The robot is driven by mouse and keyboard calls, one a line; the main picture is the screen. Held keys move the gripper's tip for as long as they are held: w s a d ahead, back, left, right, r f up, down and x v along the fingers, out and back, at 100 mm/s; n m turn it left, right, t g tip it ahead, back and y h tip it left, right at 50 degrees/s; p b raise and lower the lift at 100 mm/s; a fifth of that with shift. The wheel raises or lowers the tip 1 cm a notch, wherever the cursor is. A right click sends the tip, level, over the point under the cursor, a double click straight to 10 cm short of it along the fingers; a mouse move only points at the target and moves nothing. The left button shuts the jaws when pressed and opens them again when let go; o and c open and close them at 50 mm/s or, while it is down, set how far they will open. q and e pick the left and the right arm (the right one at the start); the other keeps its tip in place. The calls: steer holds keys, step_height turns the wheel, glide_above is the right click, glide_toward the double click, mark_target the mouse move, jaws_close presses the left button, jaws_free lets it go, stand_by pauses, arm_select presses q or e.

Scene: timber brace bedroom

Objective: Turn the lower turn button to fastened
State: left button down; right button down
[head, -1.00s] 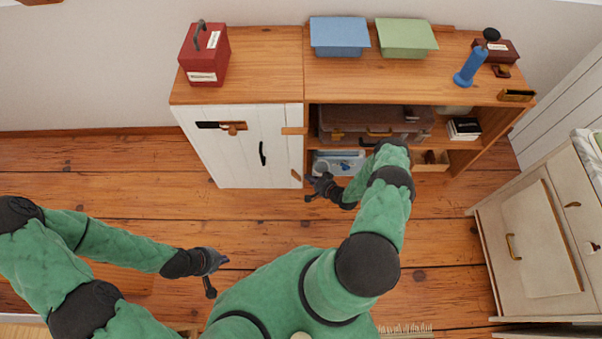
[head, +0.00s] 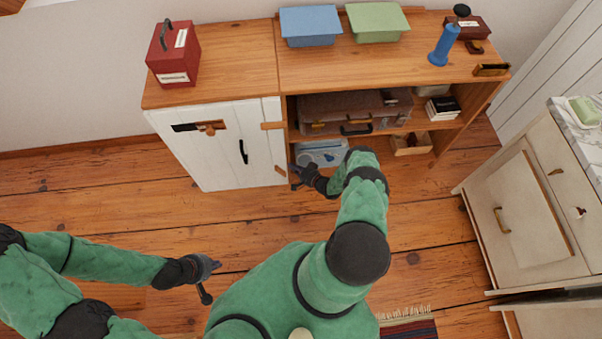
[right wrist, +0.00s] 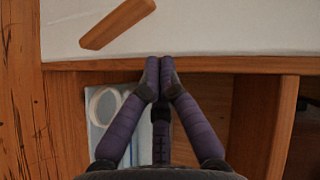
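The lower turn button (head: 281,169) is a small wooden bar low on the right edge of the white cabinet door (head: 222,150). In the right wrist view the lower turn button (right wrist: 118,24) lies slanted on the white door, its near end just short of the wooden frame edge (right wrist: 200,64). My right gripper (head: 294,177) is beside it, to its right in the head view. In the right wrist view its fingertips (right wrist: 160,62) meet at the frame edge, empty and apart from the button. My left gripper (head: 208,282) hangs over the floor; its finger opening is unclear.
The upper turn button (head: 272,125) lies level across the door edge. A latch (head: 210,127) and dark handle (head: 243,151) are on the door. Right of it are open shelves with a brown suitcase (head: 350,107) and a blue item (head: 321,152). Floor in front is clear.

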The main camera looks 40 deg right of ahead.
mark_target(281, 171)
arm_select(q)
steer(key=shift+f+b, duration=0.35)
steer(key=shift+f, duration=0.2)
arm_select(e)
steer(key=shift+w+a+f, duration=0.45)
steer(key=shift+w+a, duration=0.05)
steer(key=shift+a, duration=0.3)
steer(key=shift+w+a+f, duration=0.45)
steer(key=shift+w+a, duration=0.05)
steer(key=shift+a, duration=0.3)
